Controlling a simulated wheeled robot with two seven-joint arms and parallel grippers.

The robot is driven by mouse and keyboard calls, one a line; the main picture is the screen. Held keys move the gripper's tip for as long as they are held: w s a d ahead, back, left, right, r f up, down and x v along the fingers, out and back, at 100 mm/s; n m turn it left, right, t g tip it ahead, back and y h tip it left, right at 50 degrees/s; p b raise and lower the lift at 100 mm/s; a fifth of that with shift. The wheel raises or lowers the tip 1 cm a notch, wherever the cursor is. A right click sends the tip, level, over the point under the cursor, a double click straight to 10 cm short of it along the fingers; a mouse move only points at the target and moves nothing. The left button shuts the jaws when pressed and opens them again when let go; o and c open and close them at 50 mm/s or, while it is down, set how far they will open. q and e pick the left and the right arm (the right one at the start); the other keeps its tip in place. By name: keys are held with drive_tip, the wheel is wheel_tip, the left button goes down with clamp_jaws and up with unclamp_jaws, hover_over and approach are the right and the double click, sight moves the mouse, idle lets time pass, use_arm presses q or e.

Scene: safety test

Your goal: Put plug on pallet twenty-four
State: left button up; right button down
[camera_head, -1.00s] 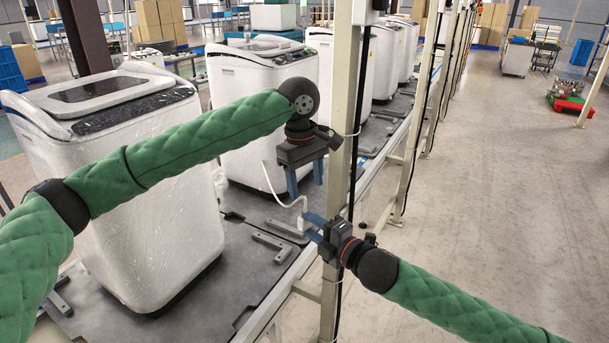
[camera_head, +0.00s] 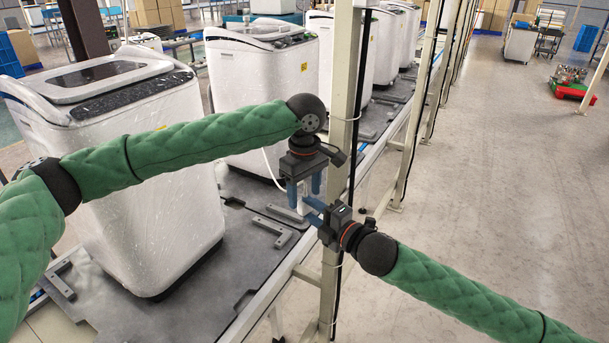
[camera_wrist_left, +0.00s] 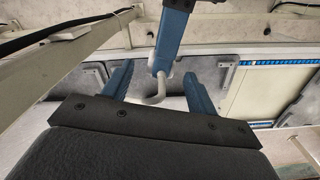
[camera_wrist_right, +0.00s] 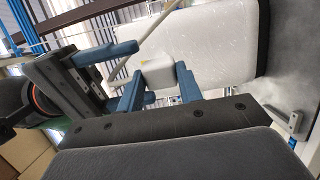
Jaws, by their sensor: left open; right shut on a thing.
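The white plug (camera_wrist_right: 158,74) is between the fingers of my right gripper (camera_wrist_right: 160,88), which is shut on it. In the head view the right gripper (camera_head: 309,209) holds it beside the post, above the line. A white cord (camera_head: 270,166) runs from the plug towards a washing machine (camera_head: 262,90). My left gripper (camera_head: 304,189) is open and points down right over the plug. In the left wrist view the plug's cord (camera_wrist_left: 152,98) bends between the open left fingers (camera_wrist_left: 157,80). Dark grey pallets (camera_head: 240,262) lie under the machines; no number is readable.
A cream post (camera_head: 343,100) stands right next to both grippers, with a black cable along it. Another washing machine (camera_head: 110,160) stands at the near left. A rail (camera_head: 265,300) edges the line.

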sight(303, 209)
use_arm(q)
drive_tip(key=shift+f, duration=1.75)
drive_tip(key=c, duration=1.1)
drive_tip(key=shift+o, duration=0.2)
use_arm(e)
drive_tip(key=c, duration=0.9)
unclamp_jaws()
drive_tip(key=shift+o, duration=0.2)
